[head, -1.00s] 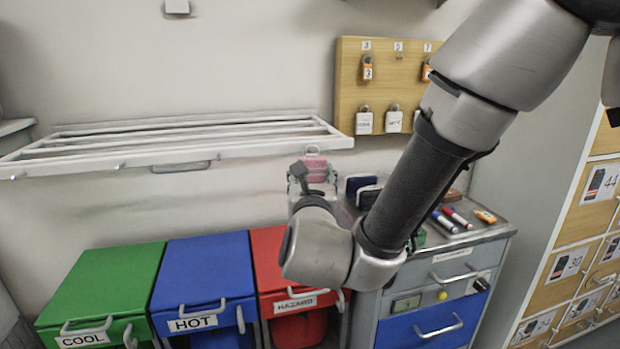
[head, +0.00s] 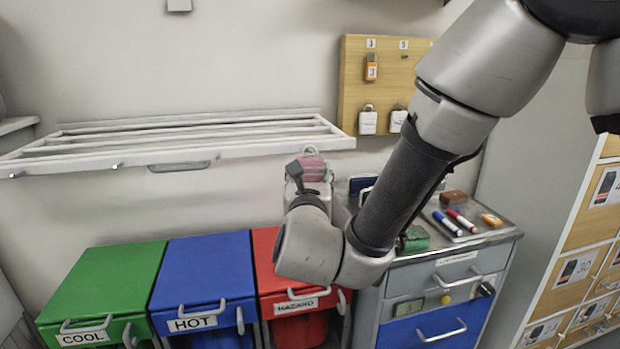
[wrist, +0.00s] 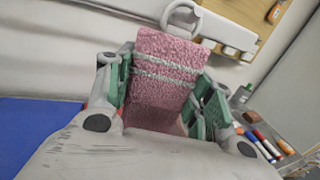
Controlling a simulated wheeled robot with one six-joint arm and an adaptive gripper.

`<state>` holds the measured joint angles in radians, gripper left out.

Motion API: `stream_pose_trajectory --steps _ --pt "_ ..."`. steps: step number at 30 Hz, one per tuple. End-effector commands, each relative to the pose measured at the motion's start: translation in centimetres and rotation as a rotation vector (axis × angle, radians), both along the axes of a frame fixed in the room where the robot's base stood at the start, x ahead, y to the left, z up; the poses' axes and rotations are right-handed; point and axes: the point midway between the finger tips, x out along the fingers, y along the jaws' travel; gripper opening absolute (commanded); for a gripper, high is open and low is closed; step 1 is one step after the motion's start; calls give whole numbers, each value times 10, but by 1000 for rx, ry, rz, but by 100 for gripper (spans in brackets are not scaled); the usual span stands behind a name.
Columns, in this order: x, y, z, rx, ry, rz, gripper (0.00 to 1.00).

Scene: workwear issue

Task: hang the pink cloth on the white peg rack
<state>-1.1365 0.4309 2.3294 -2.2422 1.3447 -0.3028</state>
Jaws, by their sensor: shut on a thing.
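My gripper (wrist: 165,88) is shut on the pink cloth (wrist: 168,62), a folded, fluffy piece with pale stripes. The cloth stands up between the green-padded fingers, with a pale loop at its top. In the head view the cloth (head: 312,168) shows small above my gripper (head: 308,183), by the right end of the white peg rack (head: 250,150). The rack is on the wall, with short pegs along its front rail. Its end also shows behind the cloth in the wrist view (wrist: 232,34). I cannot tell whether the loop touches a peg.
Green (head: 105,280), blue (head: 205,265) and red (head: 268,250) lidded bins stand below the rack. A grey drawer cabinet (head: 440,270) to the right holds markers and small items. A wooden padlock board (head: 357,90) hangs right of the rack. Lockers (head: 590,255) stand far right.

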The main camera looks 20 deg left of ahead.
Motion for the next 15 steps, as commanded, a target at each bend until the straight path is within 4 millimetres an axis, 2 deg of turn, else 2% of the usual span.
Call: stream_pose_trajectory --steps 5,6,9,15 --pt "0 0 0 0 0 0 14" --pt "0 0 0 0 0 0 59" --pt "0 0 0 0 0 0 77" --pt "0 0 0 0 0 0 77"
